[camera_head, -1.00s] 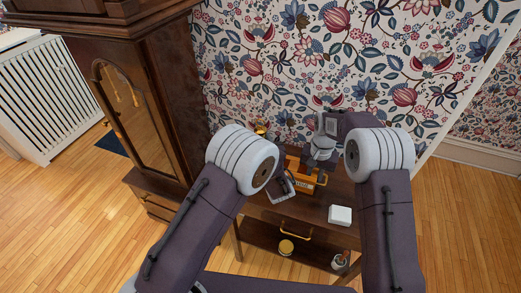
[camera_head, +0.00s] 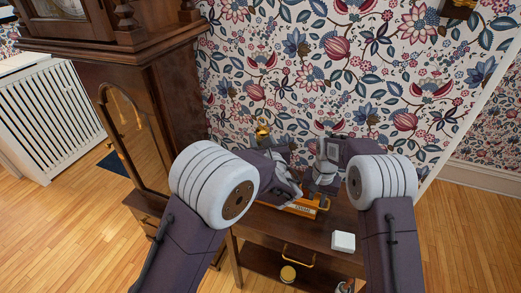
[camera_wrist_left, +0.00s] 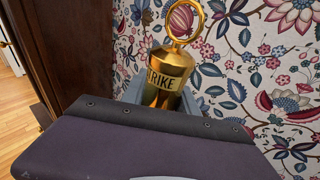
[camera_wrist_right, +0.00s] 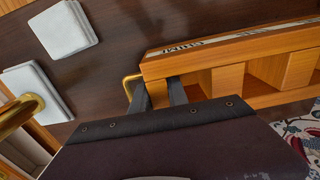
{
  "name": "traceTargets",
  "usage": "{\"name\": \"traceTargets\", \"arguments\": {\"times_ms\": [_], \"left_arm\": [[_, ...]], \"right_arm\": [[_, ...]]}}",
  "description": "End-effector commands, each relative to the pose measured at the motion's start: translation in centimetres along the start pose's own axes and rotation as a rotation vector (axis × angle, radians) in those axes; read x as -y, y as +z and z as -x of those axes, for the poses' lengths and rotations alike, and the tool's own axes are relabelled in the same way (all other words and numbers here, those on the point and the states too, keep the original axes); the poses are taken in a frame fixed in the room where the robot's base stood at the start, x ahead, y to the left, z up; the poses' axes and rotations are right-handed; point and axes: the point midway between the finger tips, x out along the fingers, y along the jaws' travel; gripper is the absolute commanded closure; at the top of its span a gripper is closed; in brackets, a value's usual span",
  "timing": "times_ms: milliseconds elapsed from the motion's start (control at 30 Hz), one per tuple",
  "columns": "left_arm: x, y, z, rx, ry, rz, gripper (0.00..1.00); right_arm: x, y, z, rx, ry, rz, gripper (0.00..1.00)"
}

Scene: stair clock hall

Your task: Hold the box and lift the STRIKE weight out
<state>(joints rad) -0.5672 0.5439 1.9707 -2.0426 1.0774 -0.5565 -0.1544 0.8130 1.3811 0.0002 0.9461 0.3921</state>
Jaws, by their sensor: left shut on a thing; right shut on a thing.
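The STRIKE weight (camera_wrist_left: 172,72) is a brass cylinder with a ring on top and a dark-lettered label. It stands nearly upright, slightly tilted, in my left gripper (camera_wrist_left: 165,98), its lower part hidden. Its top also shows in the head view (camera_head: 262,130), above the grey-purple wrist, against the wallpaper. The box (camera_head: 308,207) is an orange wooden tray with a label strip, on the dark table. In the right wrist view the box (camera_wrist_right: 220,60) shows compartments that look empty. My right gripper (camera_wrist_right: 155,92) is shut on its end wall, beside a brass handle.
A white block (camera_head: 343,241) lies on the table's right part. The dark wooden clock case (camera_head: 172,100) stands close at the left. The papered wall (camera_head: 300,80) is right behind the table.

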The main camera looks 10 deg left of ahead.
Motion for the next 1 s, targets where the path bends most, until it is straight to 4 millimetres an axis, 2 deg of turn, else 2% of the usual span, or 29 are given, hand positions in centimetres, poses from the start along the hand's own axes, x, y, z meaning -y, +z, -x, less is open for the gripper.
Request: {"name": "traceTargets", "arguments": {"times_ms": [100, 333, 367, 433, 667, 767, 867, 1000], "left_arm": [[0.1, 1.0, 0.1, 0.007, -0.001, 0.003, 1.0], [0.0, 1.1, 0.1, 0.007, 0.0, 0.003, 1.0], [0.0, 1.1, 0.1, 0.007, 0.0, 0.003, 1.0], [0.0, 1.1, 0.1, 0.007, 0.0, 0.003, 1.0], [0.0, 1.1, 0.1, 0.007, 0.0, 0.003, 1.0], [0.0, 1.1, 0.1, 0.007, 0.0, 0.003, 1.0], [0.0, 1.1, 0.1, 0.007, 0.0, 0.003, 1.0], [0.0, 1.1, 0.1, 0.007, 0.0, 0.003, 1.0]], "right_arm": [[0.0, 0.0, 0.0, 0.001, 0.0, 0.0, 1.0], [0.0, 0.1, 0.0, 0.002, 0.001, 0.0, 1.0], [0.0, 0.1, 0.0, 0.002, 0.001, 0.0, 0.75], [0.0, 0.1, 0.0, 0.002, 0.001, 0.0, 0.55], [0.0, 0.0, 0.0, 0.002, 0.001, 0.0, 0.55], [0.0, 0.0, 0.7, 0.0, 0.0, 0.0, 0.55], [0.0, -0.1, 2.2, -0.003, -0.001, 0.0, 0.55], [0.1, -0.1, 5.4, -0.004, -0.001, 0.0, 0.55]]}}
